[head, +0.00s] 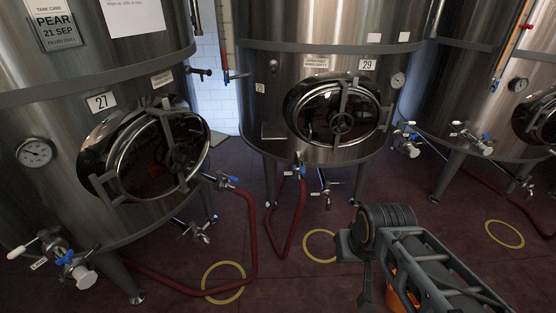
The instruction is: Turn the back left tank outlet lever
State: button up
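Three steel tanks show in the head view: tank 27 (60,130) at the left, tank 29 (275,165) in the middle and another tank (455,90) at the right. I cannot tell for sure which one is the back left tank. A valve with a blue lever (231,179) sits low on the right side of tank 27, with a red hose below it. Another blue lever (300,170) sits under the round door of tank 29, also above a red hose. My arm is at the lower right, apart from these levers. My gripper does not show.
Red hoses (252,235) run over the dark red floor (320,285). Yellow rings (223,282) lie on it. Tank legs (271,185) and low valves (75,265) stick out. Another valve (326,190) sits under tank 29. The floor between tank 29 and the right tank has some clear room.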

aim_at(302, 167)
jog(key=u, duration=0.05)
jog(key=k, duration=0.5)
jog(key=z, duration=0.75)
jog(key=i, duration=1.65)
jog(key=u, duration=1)
jog(key=i, duration=0.55)
jog(key=u, duration=0.75)
